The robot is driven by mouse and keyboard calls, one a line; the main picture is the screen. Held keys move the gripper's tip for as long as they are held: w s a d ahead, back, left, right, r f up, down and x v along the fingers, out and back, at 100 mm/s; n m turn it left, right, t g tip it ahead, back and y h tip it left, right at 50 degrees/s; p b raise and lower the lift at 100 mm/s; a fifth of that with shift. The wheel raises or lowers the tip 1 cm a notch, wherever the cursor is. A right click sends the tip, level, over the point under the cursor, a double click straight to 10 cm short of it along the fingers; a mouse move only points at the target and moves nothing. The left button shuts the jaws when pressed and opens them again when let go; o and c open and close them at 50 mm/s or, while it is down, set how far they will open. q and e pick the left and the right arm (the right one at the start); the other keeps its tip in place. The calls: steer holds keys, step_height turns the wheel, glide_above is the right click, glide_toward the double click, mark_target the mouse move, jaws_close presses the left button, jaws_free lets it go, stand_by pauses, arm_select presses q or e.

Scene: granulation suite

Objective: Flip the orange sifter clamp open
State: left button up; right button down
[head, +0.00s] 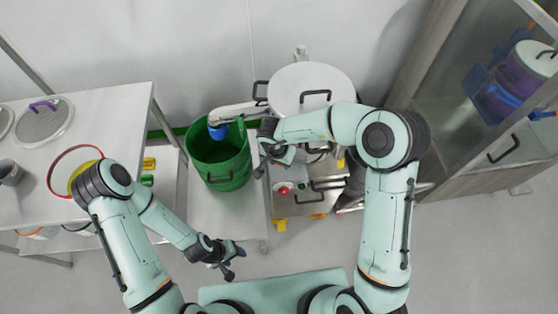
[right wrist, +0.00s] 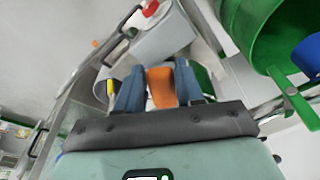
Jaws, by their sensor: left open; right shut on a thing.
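The orange clamp (right wrist: 160,88) shows in the right wrist view between the two blue-grey fingers of my right gripper (right wrist: 159,86). The gripper is shut on it. In the head view my right gripper (head: 272,163) is between the green bucket and the steel machine, and the clamp cannot be made out there. A round white lid (head: 325,78) with a black handle tops the machine behind my right forearm. My left gripper (head: 228,262) is open and empty, low in front of the small bench and well apart from the clamp.
A green bucket (head: 222,183) with a blue piece inside stands close left of my right gripper. The machine's front has a red button (head: 284,189). A table (head: 110,108) with round sieves is at left. A glass-fronted cabinet (head: 440,98) is at right. Open floor lies in front.

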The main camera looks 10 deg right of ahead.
steer(key=shift+w+d+r+t, duration=0.3)
steer(key=shift+w+d+r, duration=0.35)
steer(key=shift+w, duration=0.25)
steer(key=c, duration=0.9)
jaws_free()
steer(key=shift+c, duration=0.2)
steer(key=shift+o, duration=0.7)
steer(key=shift+w+d+f, duration=0.1)
steer(key=shift+f, duration=0.15)
steer(key=shift+s+a+r, duration=0.2)
steer(key=shift+a+r, duration=0.05)
steer(key=shift+r, duration=0.05)
steer(key=v, duration=1.2)
steer(key=shift+w+r, duration=0.25)
steer(key=shift+r, duration=0.2)
steer(key=shift+d, duration=0.1)
